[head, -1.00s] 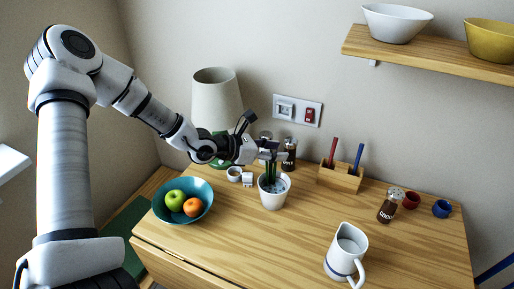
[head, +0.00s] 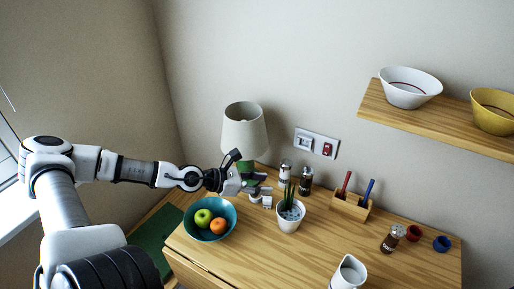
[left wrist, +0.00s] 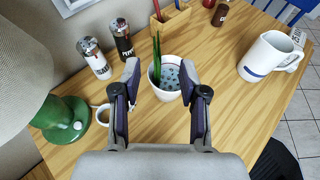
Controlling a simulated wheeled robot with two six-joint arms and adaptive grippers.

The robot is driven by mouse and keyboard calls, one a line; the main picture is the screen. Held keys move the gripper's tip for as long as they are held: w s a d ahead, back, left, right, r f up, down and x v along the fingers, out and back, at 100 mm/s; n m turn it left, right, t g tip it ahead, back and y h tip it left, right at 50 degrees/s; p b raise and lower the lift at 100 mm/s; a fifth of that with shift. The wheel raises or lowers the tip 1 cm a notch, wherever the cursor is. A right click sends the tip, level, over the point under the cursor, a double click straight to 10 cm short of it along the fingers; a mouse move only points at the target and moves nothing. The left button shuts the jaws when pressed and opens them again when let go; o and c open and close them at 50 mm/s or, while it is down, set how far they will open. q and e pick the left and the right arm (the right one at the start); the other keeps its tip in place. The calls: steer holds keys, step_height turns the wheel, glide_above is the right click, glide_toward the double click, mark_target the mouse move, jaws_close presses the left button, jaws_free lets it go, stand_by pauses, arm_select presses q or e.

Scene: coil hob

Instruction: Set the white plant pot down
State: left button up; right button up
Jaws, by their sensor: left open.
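The white plant pot (head: 289,223) stands upright on the wooden table, with green leaves rising from pale pebbles. It also shows in the left wrist view (left wrist: 167,91), just beyond my open fingertips. My left gripper (head: 262,184) is open and empty, to the left of the pot and apart from it in the head view. In the left wrist view its two fingers (left wrist: 160,76) are spread, with the leaves and pot seen between them. My right gripper is not in view.
A teal fruit bowl (head: 229,233) and green-based lamp (head: 244,134) stand left of the pot. Salt (head: 285,172) and pepper (head: 306,181) shakers are behind it. A pen holder (head: 350,207) and white jug (head: 348,274) are to the right. Bare table lies between pot and jug.

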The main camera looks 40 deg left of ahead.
arm_select(q)
steer(key=s+d+f+m+g+y, duration=0.1)
steer(key=s+f+m+g+y, duration=0.1)
steer(key=s+f+m+g, duration=0.2)
steer(key=s+d+f+m+g+y, duration=0.1)
steer(key=s+f+m+g+y, duration=0.1)
steer(key=s+f+m+g, duration=0.2)
steer(key=s+d+f+m+g+y, duration=0.2)
steer(key=s+f+m+g+y, duration=0.1)
steer(key=s+m, duration=0.6)
step_height(320, 180, down, 2)
steer(key=shift+f+m+g, duration=0.1)
steer(key=shift+m+g, duration=0.4)
steer(key=shift+m, duration=0.6)
steer(key=d+f+m, duration=0.1)
steer(key=m, duration=0.1)
steer(key=s+d+m, duration=0.1)
steer(key=d+m, duration=0.1)
steer(key=s+d+f+m+y, duration=0.1)
steer(key=d+m, duration=0.1)
steer(key=shift+s+f+m, duration=0.2)
steer(key=shift+f+m, duration=0.1)
steer(key=s+d+m, duration=0.1)
steer(key=s+d+f+m, duration=0.1)
steer(key=d, duration=0.1)
steer(key=s+d+m+h, duration=0.1)
steer(key=shift+d+f, duration=0.2)
steer(key=shift+d, duration=0.2)
